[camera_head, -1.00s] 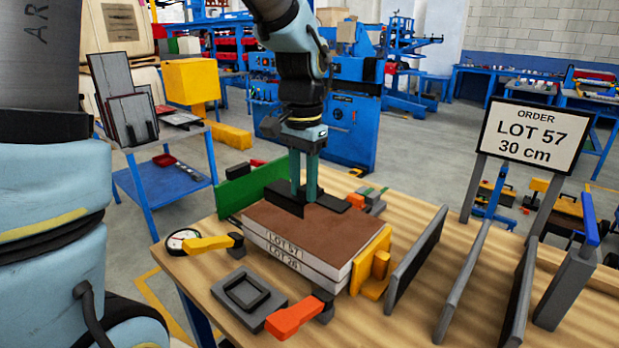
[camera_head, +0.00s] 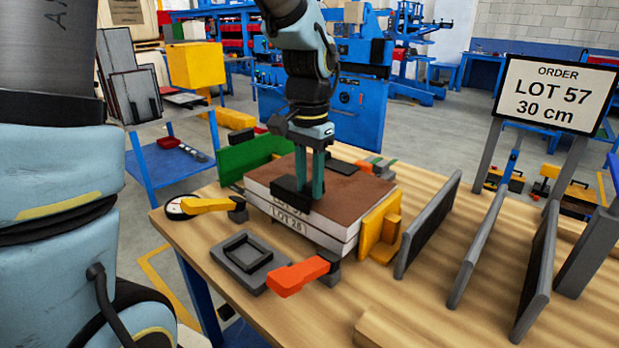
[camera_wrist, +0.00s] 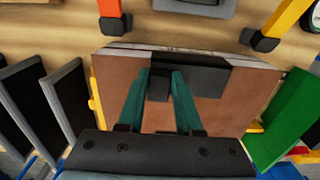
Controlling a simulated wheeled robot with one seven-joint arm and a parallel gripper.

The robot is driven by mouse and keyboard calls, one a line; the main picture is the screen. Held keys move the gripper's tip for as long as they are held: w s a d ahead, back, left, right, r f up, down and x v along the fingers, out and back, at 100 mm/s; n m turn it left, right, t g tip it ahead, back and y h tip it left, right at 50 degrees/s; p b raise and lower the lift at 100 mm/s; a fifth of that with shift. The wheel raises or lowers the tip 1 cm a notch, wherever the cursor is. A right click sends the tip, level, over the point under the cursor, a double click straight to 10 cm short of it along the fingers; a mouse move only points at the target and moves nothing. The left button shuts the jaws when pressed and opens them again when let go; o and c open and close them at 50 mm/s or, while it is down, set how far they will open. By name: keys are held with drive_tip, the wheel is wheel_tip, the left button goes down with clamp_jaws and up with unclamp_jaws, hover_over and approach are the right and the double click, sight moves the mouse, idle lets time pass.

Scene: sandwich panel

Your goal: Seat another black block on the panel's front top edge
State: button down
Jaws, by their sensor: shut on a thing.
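The panel (camera_head: 345,190) is a brown-topped slab with white sides, stacked on another slab marked LOT 26 (camera_head: 288,221). My gripper (camera_head: 310,190) points down over the panel's front top edge, its two teal fingers shut on a black block (camera_head: 287,192). The block lies at that edge and hides part of the upper label.
An orange clamp (camera_head: 300,275) and a grey tray (camera_head: 247,262) stand before the stack. A yellow clamp (camera_head: 212,204) is at left, a green plate (camera_head: 250,159) behind it, and a yellow bracket (camera_head: 380,225) at right. Upright grey boards (camera_head: 428,225) stand further right.

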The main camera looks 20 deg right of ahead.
drive_tip(key=shift+f, duration=0.6)
drive_tip(key=c, duration=0.5)
unclamp_jaws()
wheel_tip(320, 180, up, 11)
drive_tip(key=b, duration=0.1)
drive_tip(key=a+f+n, duration=0.3)
drive_tip(key=a+f, duration=0.2)
drive_tip(key=a, duration=0.3)
drive_tip(key=a+f+n+t, duration=0.1)
drive_tip(key=a+f+n, duration=0.3)
drive_tip(key=a, duration=0.5)
drive_tip(key=w+a+f+n, duration=0.1)
drive_tip(key=a+f+n, duration=0.3)
drive_tip(key=a+f, duration=0.2)
drive_tip(key=shift+a+f+t, duration=0.2)
drive_tip(key=shift+a+t, duration=0.1)
drive_tip(key=shift+a, duration=0.9)
